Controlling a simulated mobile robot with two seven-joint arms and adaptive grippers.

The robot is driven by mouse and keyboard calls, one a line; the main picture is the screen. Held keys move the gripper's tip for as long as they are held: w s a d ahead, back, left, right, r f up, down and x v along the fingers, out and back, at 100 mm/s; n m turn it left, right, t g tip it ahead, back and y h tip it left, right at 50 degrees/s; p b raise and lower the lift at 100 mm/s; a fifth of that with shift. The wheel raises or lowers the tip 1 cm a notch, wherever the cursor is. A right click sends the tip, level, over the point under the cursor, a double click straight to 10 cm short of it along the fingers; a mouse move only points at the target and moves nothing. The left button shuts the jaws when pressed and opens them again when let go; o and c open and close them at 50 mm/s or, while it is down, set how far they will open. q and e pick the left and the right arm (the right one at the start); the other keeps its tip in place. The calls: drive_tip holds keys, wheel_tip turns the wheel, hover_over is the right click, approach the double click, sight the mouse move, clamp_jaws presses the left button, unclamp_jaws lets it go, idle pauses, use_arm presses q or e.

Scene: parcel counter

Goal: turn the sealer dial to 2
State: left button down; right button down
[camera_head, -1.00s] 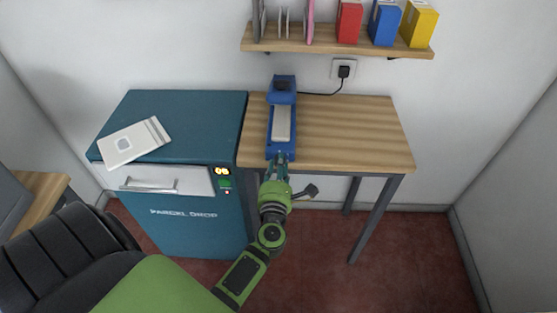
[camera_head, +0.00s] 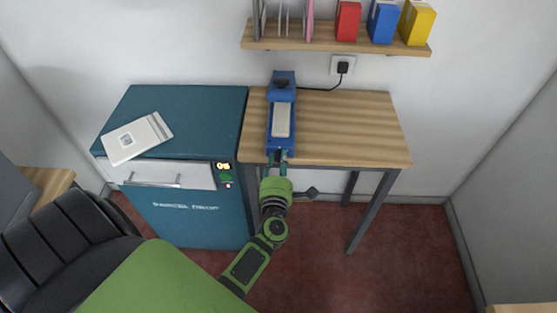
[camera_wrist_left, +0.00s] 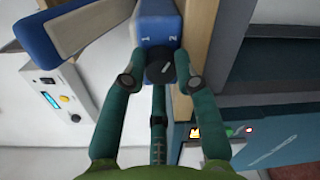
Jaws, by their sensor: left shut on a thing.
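The blue sealer (camera_head: 269,140) stands on the wooden table with its front end at the table's front edge. In the left wrist view its blue front face (camera_wrist_left: 160,28) carries the marks 1 and 2. Below them sits a round black dial (camera_wrist_left: 166,69) with a white pointer line, which slants up and to the right, roughly toward the 2 side. My left gripper (camera_head: 277,158) is at the sealer's front end. In the left wrist view its fingers (camera_wrist_left: 160,78) are closed on the dial from both sides. My right gripper is not in view.
The wooden table (camera_head: 350,130) is clear right of the sealer. A shelf (camera_head: 330,43) with boxes hangs above. A black plug (camera_head: 343,68) is in the wall socket.

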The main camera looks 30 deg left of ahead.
use_arm(q)
drive_tip(key=shift+w+d+r, duration=0.1)
drive_tip(key=shift+w+r, duration=0.1)
drive_tip(key=shift+r, duration=0.1)
drive_tip(key=c, duration=0.9)
unclamp_jaws()
drive_tip(key=shift+c, duration=0.2)
drive_tip(key=shift+f, duration=0.15)
drive_tip(key=v, duration=1.2)
